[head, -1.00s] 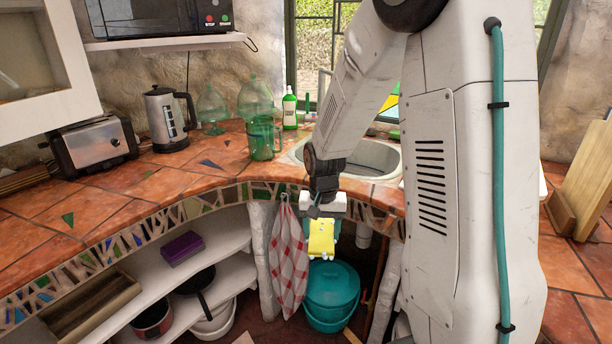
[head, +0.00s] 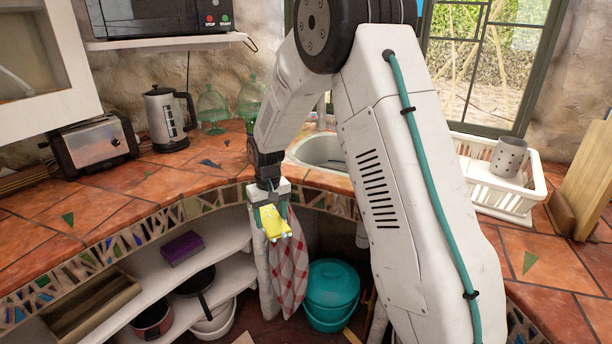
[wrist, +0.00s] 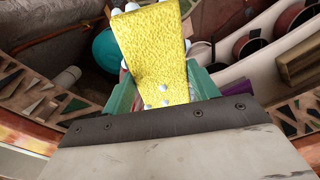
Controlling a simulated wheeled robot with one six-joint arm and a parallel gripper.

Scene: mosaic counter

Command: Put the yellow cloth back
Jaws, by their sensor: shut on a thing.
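The yellow cloth (head: 273,222) is held in my gripper (head: 270,208), in front of the counter's mosaic edge. In the wrist view the cloth (wrist: 155,55) is a textured yellow piece that rises from between the green fingers of my gripper (wrist: 160,98). My gripper is shut on it. In the head view the cloth overlaps the upper part of a red-and-white checked towel (head: 291,265) hanging below the counter edge. I cannot tell whether the two touch.
A teal bucket (head: 331,290) stands on the floor right of the towel. A sink (head: 318,150), kettle (head: 165,118), toaster (head: 95,146) and white dish rack (head: 500,195) are on the counter.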

